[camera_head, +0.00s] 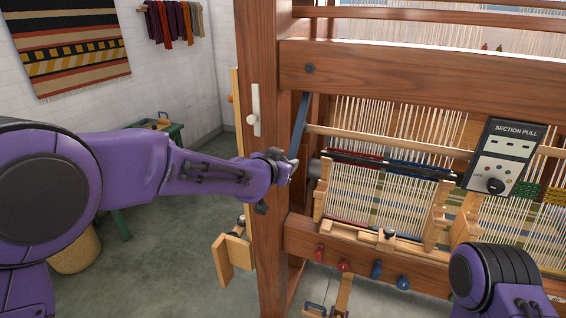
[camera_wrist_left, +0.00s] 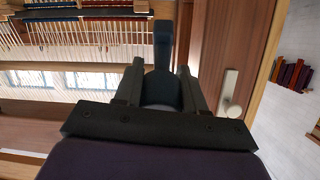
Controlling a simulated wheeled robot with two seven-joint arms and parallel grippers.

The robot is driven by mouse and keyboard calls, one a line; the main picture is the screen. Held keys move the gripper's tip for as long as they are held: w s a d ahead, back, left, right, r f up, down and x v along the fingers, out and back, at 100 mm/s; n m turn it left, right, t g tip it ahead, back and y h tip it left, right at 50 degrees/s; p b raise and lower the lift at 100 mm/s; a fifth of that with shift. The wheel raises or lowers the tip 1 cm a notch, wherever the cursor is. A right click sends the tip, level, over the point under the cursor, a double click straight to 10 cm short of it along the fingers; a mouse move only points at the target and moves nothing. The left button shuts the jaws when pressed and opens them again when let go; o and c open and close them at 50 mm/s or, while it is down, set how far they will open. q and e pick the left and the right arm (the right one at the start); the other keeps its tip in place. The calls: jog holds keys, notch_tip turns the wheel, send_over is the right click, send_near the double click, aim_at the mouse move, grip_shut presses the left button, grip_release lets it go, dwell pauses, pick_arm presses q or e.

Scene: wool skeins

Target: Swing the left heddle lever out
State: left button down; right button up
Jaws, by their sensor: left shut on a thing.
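The left heddle lever (camera_head: 299,125) is a dark blue bar beside the loom's thick left post (camera_head: 262,60). In the head view it rises at a slight tilt from my left gripper (camera_head: 288,165). In the left wrist view the lever (camera_wrist_left: 163,42) stands upright between the two dark fingers of my left gripper (camera_wrist_left: 158,78), which is shut on its lower part. The fingers hide the gripped part in the head view. My right arm shows at the lower right of the head view, but its gripper is out of view.
A control box (camera_head: 505,155) labelled SECTION PULL hangs to the right. Wooden frames with threads (camera_head: 370,195) stand right of my left gripper. A white handle (camera_head: 254,110) sits on the post. Red and blue knobs (camera_head: 343,266) line the lower beam.

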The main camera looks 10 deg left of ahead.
pick_arm(q)
jog(key=c, duration=0.7)
grip_release()
jog(key=shift+r, duration=0.35)
jog(key=shift+s, duration=0.1)
jog(key=shift+s+a+b, duration=0.15)
jog(key=shift+s+b, duration=0.1)
jog(key=shift+b, duration=0.05)
jog(key=v, duration=1)
